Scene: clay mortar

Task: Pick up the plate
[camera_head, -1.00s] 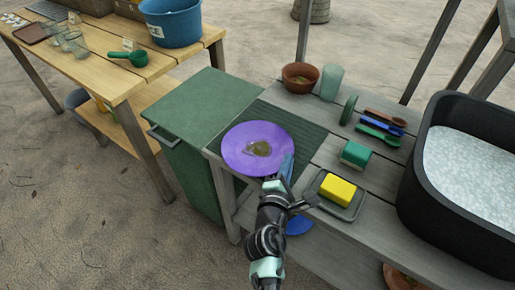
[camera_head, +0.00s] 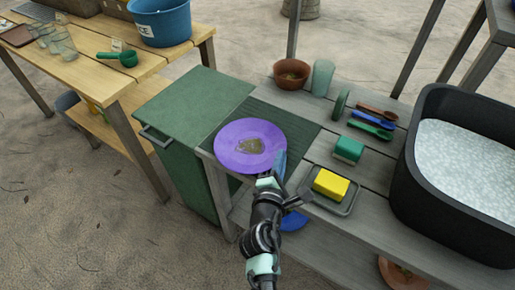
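The purple plate (camera_head: 231,154) lies on the dark green ribbed mat at the left end of the grey wooden bench. A brown smear of food or mud sits in its middle. My gripper (camera_head: 275,172) is at the plate's lower right edge, over or beside the rim. A blue, flat piece shows at the gripper's tip. The fingers are small and partly hidden by my arm, so I cannot tell whether they are open or touching the plate.
Close on the right are a yellow sponge (camera_head: 331,185) in a grey tray (camera_head: 345,208) and a green block (camera_head: 348,151). A terracotta bowl (camera_head: 291,75) and a pale green cup (camera_head: 323,78) stand behind. The black basin (camera_head: 455,225) is far right. The green cabinet top (camera_head: 195,105) is clear.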

